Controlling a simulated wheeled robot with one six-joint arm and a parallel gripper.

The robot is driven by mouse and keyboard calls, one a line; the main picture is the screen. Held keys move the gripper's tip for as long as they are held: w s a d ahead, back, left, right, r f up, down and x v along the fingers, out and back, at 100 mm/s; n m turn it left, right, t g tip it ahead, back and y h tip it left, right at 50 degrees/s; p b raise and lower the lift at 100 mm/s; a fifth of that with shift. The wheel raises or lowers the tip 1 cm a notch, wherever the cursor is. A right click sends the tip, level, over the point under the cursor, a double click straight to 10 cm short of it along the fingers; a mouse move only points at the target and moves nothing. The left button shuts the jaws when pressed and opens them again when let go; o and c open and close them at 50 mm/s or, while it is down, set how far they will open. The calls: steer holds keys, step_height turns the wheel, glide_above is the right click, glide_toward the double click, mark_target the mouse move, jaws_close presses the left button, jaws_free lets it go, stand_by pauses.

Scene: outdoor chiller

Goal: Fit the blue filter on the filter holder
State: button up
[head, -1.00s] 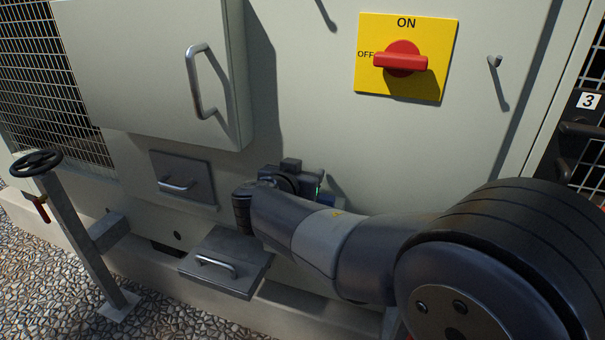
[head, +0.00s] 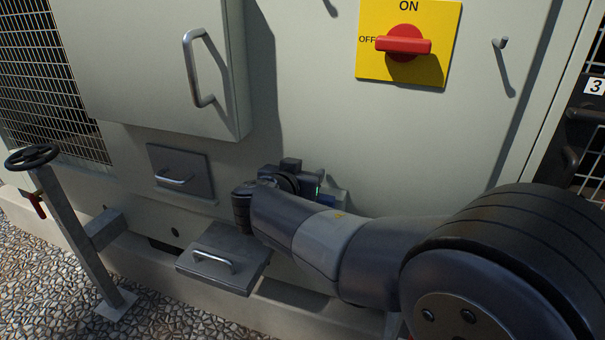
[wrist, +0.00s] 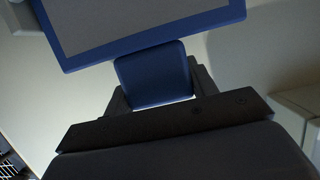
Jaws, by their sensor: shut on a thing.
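The blue filter shows in the wrist view as a blue frame (wrist: 150,50) around a grey panel, with a blue tab below it. My gripper (wrist: 155,88) is shut on that blue tab, one finger on each side. The panel runs out of the top of the wrist view, so its far end is hidden. In the head view my wrist is close to the pale cabinet front, and only a small bluish part (head: 332,199) shows beyond it. I cannot surely pick out the filter holder in either view.
A grey drawer (head: 205,276) with a metal handle sticks out low, left of my wrist. A closed grey flap (head: 181,163) and a larger box door (head: 150,60) are above it. A red switch (head: 403,45) is higher right. A handwheel post (head: 75,235) stands at left.

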steer(key=shift+f+b, duration=0.45)
steer(key=shift+b, duration=0.05)
steer(key=o, duration=1.5)
steer(key=shift+c, duration=0.2)
steer(key=shift+o, duration=0.5)
steer(key=o, duration=0.4)
steer(key=shift+c, duration=0.2)
steer(key=b+v, duration=0.2)
steer(key=v, duration=0.5)
